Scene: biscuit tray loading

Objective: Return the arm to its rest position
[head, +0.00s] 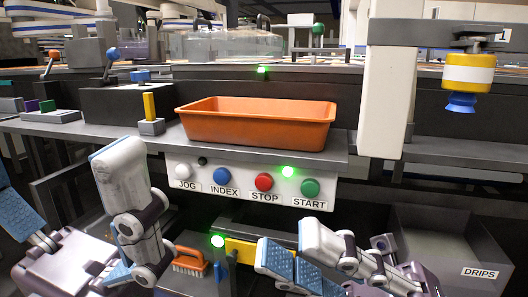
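My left gripper (56,180) is at the lower left, with its two fingers spread wide and nothing between them. One finger stands up in front of the panel's left end; the other is cut by the left picture edge. My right gripper (284,245) is low at the centre right, below the button panel. Its fingers point left, and a blue pad face shows with a narrow gap beside it. I see nothing held in it. Both grippers are apart from the orange tray (256,138), which sits on the grey shelf above them.
The button panel (247,187) has JOG, INDEX, STOP and START buttons under the shelf. A brush (188,262) with an orange back lies low between the grippers. A grey DRIPS bin (440,235) is at the right. A yellow-handled lever (150,107) stands left of the tray.

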